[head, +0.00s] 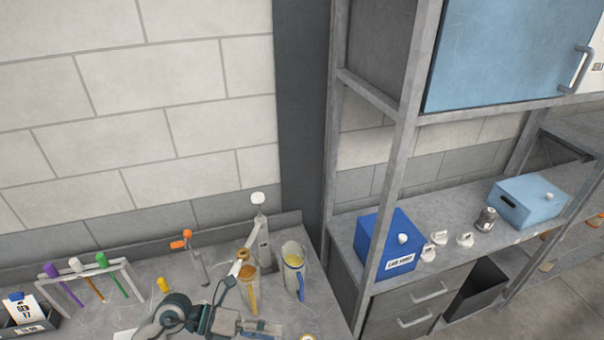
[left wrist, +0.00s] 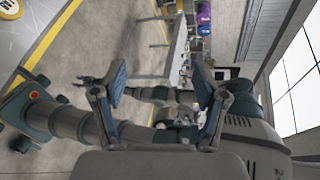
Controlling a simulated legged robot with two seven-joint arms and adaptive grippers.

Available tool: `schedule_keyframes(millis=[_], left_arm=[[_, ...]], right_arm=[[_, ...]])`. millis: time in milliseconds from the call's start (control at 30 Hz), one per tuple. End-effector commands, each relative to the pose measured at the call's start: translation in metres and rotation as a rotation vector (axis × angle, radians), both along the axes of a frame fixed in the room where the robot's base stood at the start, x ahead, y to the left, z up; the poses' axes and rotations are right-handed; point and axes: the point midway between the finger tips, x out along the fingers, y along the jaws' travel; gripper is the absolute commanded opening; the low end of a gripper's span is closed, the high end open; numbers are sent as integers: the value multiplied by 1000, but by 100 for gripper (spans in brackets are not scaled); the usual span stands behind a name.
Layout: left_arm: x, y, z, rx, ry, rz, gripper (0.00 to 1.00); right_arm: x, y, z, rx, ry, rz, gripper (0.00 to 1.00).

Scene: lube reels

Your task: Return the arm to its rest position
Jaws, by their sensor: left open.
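My left gripper (head: 245,310) is at the bottom of the head view, over the front of the grey workbench. Its fingers are spread apart with nothing held between them. In the left wrist view the two blue-grey finger pads (left wrist: 160,83) stand wide apart. Parts of my own body and arm show behind and between them. I cannot make out my right gripper.
A test tube rack (head: 88,290) stands on the bench at left, beside a small calendar box (head: 25,310). A metal shelf post (head: 395,150) rises right of the bench. A blue box (head: 388,245) and a light blue box (head: 527,200) sit on the shelf.

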Motion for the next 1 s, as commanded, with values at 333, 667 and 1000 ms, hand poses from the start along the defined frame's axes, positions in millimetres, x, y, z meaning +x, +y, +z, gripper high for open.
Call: schedule_keyframes(millis=[333, 667, 1000], left_arm=[[77, 44, 82, -1080, 425, 703, 72], [66, 158, -135, -1162, 1143, 1786, 72], [-69, 152, -264, -670, 1662, 2305, 72]], right_arm=[[-4, 0, 0, -1, 6, 0, 40], [-3, 0, 0, -1, 5, 0, 40], [-2, -1, 0, -1, 4, 0, 40]])
